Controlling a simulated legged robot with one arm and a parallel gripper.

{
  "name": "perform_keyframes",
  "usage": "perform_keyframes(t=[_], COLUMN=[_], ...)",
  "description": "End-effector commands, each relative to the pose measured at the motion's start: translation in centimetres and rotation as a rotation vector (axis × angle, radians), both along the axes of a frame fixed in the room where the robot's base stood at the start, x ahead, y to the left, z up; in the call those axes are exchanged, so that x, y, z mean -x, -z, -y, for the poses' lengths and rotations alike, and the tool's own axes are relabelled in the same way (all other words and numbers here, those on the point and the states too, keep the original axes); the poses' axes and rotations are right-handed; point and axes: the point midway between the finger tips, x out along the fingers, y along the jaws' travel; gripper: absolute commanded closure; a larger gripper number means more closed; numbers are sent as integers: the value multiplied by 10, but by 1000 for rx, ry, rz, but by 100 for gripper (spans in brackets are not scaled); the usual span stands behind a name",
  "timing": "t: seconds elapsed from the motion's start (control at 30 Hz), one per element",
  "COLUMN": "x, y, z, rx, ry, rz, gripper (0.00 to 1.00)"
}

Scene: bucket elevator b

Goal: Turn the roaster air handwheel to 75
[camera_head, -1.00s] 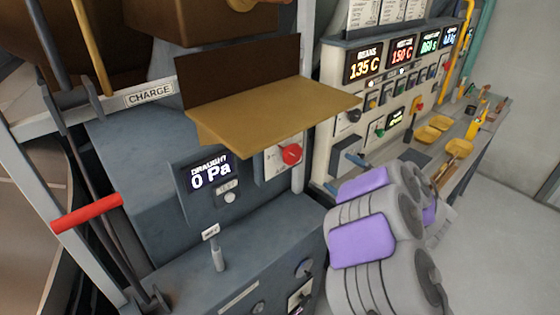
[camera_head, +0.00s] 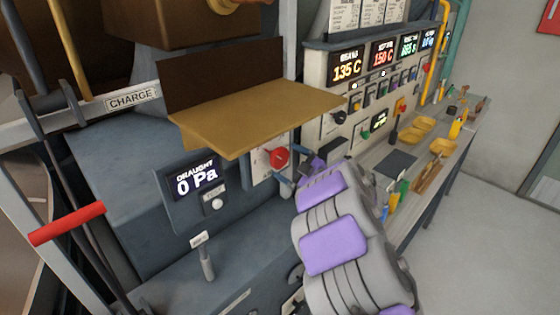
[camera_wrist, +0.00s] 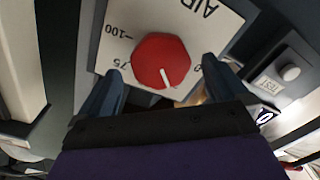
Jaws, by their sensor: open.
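The roaster air handwheel is a red round knob (camera_head: 278,158) on a white plate (camera_head: 258,170), below the tan ledge. In the wrist view the knob (camera_wrist: 158,58) fills the upper middle, on a plate lettered AIR, which appears upside down. Its white pointer faces down and slightly right, between the 75 mark on the left and a partly hidden number ending in 0 on the right. A 100 mark is at upper left. My gripper (camera_wrist: 161,72) is open, with its blue fingers at either side of the knob's lower part; contact cannot be told. My gripper (camera_head: 303,172) is close to the knob's right.
A tan ledge (camera_head: 250,115) juts out just above the knob. A draught display (camera_head: 197,180) reads 0 Pa at its left. An upright grey lever (camera_head: 207,262) and a red-handled lever (camera_head: 66,223) stand lower left. A bench (camera_head: 440,165) with scoops lies right.

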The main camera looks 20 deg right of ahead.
Motion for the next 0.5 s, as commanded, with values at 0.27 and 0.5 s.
perform_keyframes(t=[0.27,0.5], x=[-33,-39], y=[2,2], z=[-11,-13], rx=[-2,-3], ry=[0,3], rz=[-2,-3], gripper=[0,0])
